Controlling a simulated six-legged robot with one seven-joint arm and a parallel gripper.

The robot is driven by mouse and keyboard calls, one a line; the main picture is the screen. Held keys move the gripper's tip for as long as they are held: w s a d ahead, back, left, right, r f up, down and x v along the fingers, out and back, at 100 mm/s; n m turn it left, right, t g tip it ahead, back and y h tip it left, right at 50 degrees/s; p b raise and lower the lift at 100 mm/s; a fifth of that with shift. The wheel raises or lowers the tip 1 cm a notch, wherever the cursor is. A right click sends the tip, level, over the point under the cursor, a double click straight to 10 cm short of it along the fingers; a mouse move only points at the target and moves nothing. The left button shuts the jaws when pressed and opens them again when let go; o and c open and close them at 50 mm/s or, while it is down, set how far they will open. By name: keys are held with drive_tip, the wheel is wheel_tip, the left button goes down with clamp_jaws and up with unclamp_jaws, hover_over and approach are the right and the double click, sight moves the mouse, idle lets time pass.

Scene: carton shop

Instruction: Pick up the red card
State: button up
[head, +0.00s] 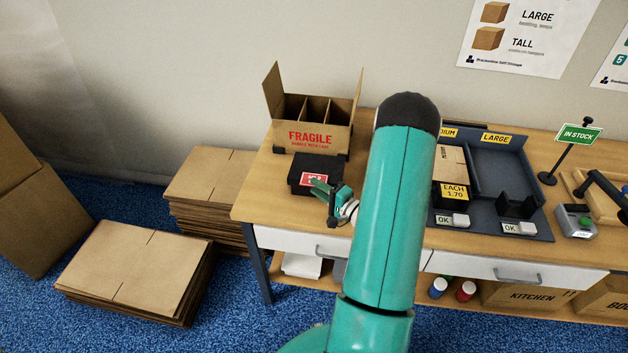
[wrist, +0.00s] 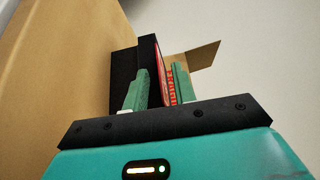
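The red card (head: 313,179) with a white marking lies on or against the top of a black block (head: 303,167) at the left end of the workbench. My gripper (head: 323,188) is at the card's near right side, its green fingers partly covering it. In the wrist view the two green fingers (wrist: 161,90) stand apart. A thin strip of the red card (wrist: 160,70) shows between them, beside the black block (wrist: 148,58). I cannot tell whether either finger touches the card.
The open FRAGILE carton (head: 320,138) stands just behind the block. A dark tray (head: 500,170) with MEDIUM and LARGE labels lies to the right, beyond my arm. Flat carton stacks (head: 135,262) lie on the floor at left. The bench's front left corner is clear.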

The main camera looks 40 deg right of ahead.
clamp_jaws()
drive_tip(key=shift+r, duration=0.1)
